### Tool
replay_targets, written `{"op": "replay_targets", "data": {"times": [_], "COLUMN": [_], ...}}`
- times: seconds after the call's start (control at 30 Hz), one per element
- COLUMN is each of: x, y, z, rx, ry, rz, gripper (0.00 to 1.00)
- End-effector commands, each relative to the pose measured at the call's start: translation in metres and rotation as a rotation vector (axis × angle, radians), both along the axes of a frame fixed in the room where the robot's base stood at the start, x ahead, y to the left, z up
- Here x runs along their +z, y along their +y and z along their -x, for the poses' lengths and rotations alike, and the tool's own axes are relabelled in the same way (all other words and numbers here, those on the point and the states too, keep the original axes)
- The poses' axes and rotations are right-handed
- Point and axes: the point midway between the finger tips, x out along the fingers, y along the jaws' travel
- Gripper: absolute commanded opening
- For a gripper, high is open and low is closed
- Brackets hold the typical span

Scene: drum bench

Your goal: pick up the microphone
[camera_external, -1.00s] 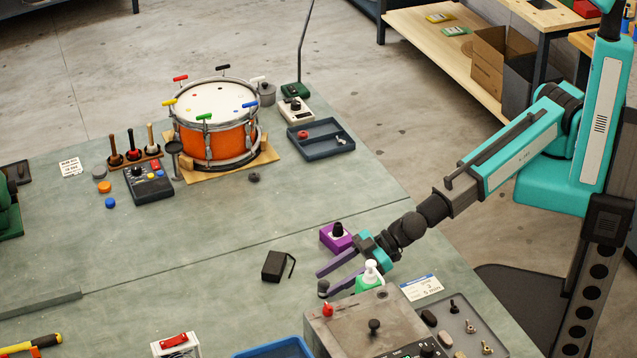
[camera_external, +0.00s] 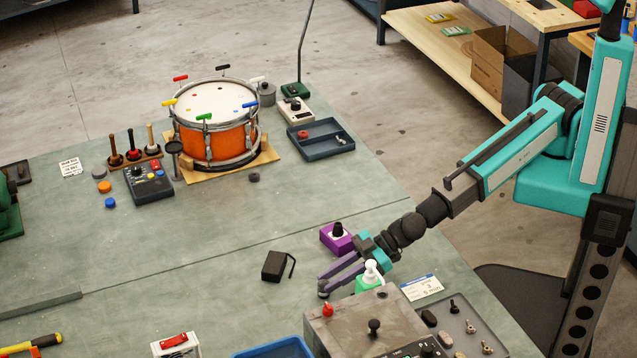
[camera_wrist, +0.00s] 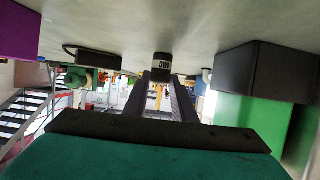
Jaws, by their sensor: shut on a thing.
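The microphone (camera_wrist: 161,67) is a small dark cylinder with a pale band reading MIC, seen in the wrist view. My gripper (camera_wrist: 162,84) is shut on it, one dark finger on each side. In the external view my gripper (camera_external: 324,284) is low over the bench, its purple fingers pointing left. The dark end of the microphone (camera_external: 323,294) shows at the fingertips; the rest is hidden. In the wrist view it stands against the bench surface, with no clear gap.
A green bottle with a white pump (camera_external: 370,273) stands close beside the fingers. A purple box (camera_external: 337,240) is behind them, and a black box with a bent rod (camera_external: 274,266) is to the left. A grey control box (camera_external: 345,325) stands in front. The bench middle is clear.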

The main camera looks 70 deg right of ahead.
Motion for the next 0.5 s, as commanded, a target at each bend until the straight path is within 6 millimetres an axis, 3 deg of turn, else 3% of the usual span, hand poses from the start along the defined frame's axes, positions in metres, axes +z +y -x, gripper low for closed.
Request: {"op": "replay_targets", "data": {"times": [0.27,0.5], "x": [0.003,0.019], "y": [0.0,0.0], "z": [0.0,0.0], "rx": [0.0,0.0], "ry": [0.001,-0.001], "rz": [-0.001,-0.002], "gripper": [0.02,0.02]}}
